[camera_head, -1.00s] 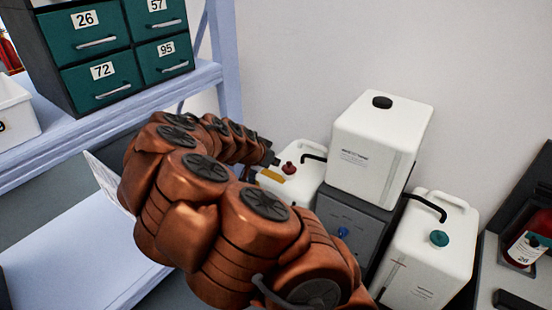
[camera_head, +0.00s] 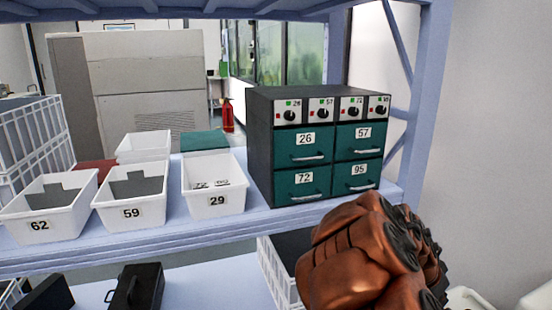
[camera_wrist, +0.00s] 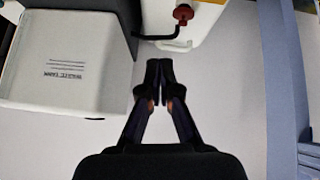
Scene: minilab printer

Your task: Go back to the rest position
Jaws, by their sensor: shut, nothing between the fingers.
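My gripper (camera_wrist: 158,82) shows in the wrist view with its two dark fingers together and nothing between them. It hangs over a plain pale grey surface, to the right of a white tank (camera_wrist: 65,60) and below a jug with a dark red cap (camera_wrist: 183,12). In the head view the gripper itself is out of sight. Only copper-coloured links of my arm show at the lower right, in front of the shelf's right end.
A drawer unit (camera_head: 262,150) with green drawers and knobs stands on the blue shelf (camera_head: 120,250). White bins 62 (camera_head: 40,226), 59 (camera_head: 130,215) and 29 (camera_head: 217,202) stand left of it. A black case (camera_head: 136,288) is on the lower level. A blue upright (camera_wrist: 284,75) is right of my gripper.

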